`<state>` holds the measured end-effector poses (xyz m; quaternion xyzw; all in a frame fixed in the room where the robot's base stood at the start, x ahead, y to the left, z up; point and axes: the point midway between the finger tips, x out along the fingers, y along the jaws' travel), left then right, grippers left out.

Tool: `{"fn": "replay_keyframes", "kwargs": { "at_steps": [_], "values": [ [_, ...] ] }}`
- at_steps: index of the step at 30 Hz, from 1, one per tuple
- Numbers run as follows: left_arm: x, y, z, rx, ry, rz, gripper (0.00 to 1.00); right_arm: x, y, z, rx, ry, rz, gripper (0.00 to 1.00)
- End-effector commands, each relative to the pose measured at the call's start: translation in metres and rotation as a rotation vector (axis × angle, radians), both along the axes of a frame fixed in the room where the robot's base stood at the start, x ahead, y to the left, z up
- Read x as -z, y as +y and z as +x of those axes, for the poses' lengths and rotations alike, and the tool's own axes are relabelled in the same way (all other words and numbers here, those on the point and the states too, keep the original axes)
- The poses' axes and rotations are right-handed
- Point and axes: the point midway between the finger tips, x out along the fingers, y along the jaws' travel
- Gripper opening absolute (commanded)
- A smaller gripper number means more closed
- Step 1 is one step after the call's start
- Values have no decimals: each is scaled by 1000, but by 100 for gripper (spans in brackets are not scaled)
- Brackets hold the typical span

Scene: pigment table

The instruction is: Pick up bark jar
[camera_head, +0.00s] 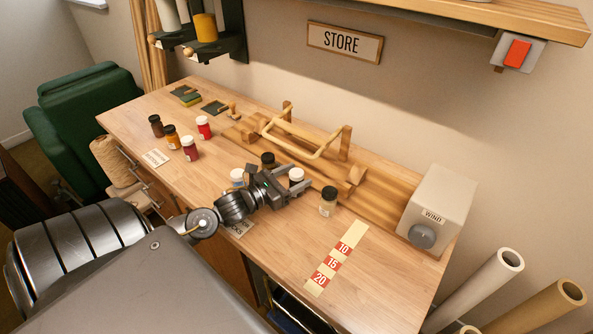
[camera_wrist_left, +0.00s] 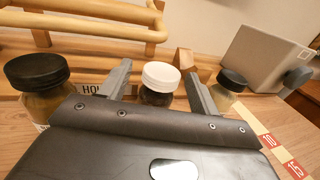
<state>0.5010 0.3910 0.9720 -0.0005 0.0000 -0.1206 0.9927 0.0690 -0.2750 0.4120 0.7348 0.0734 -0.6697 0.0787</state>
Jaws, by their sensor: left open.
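No jar label is readable as bark, so I cannot tell by name which jar it is. A dark jar with a white lid (camera_wrist_left: 160,77) stands between and just beyond the fingers of my left gripper (camera_wrist_left: 160,85) in the left wrist view. Its lid also shows in the head view (camera_head: 296,175), by the open left gripper (camera_head: 288,181). The gripper holds nothing, and its palm hides the jar's lower part. A black-lidded jar with olive-brown contents (camera_wrist_left: 40,90) stands to the left, and another black-lidded jar (camera_head: 328,201) to the right. My right gripper is out of view.
A white-lidded jar (camera_head: 237,176) stands left of my gripper. Several brown, orange and red jars (camera_head: 172,137) stand at the table's left. A wooden rack with a rail (camera_head: 305,140) runs behind. A grey WIND box (camera_head: 437,210) stands right. A numbered strip (camera_head: 338,258) lies in front.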

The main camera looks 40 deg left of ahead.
Motion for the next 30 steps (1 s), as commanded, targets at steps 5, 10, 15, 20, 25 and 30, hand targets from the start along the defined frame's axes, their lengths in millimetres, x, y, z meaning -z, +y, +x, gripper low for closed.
{"fn": "replay_keyframes", "kwargs": {
  "at_steps": [5,10,15,20,25,30],
  "values": [
    [-3,-6,22,0,-1,0,62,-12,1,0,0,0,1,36],
    [0,-7,26,0,0,0,62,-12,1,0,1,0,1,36],
    [0,-7,26,0,0,0,58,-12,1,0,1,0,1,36],
    [0,-7,26,0,0,1,38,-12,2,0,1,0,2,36],
    [0,-7,26,0,0,1,15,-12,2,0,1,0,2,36],
    [-1,-7,26,0,-1,1,11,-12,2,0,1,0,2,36]
  ]
}}
